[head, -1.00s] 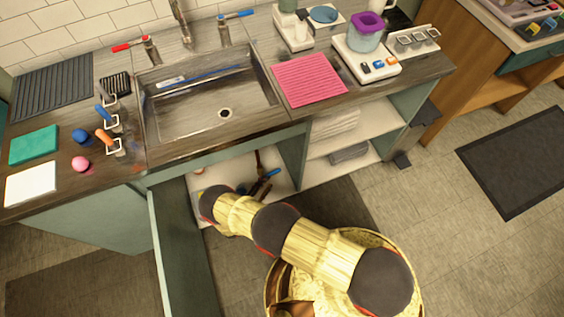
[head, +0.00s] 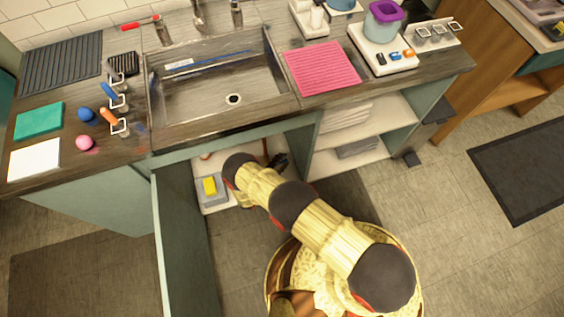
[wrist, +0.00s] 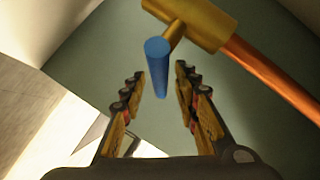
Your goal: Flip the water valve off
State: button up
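The water valve shows in the wrist view as a brass body (wrist: 196,20) on a copper pipe (wrist: 268,68), with a blue lever handle (wrist: 157,62). My gripper (wrist: 159,76) is open, with one finger on each side of the blue handle. Gaps show between the handle and both fingers, and I cannot tell how deep the handle sits between them. In the head view my arm (head: 295,203) reaches into the open cabinet under the sink, and the valve's blue handle is not visible there.
The cabinet door (head: 183,240) stands open left of my arm. Shelves with folded towels (head: 346,117) lie to the right. The sink (head: 215,88) and counter are above.

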jog(key=shift+c, duration=1.1)
grip_shut()
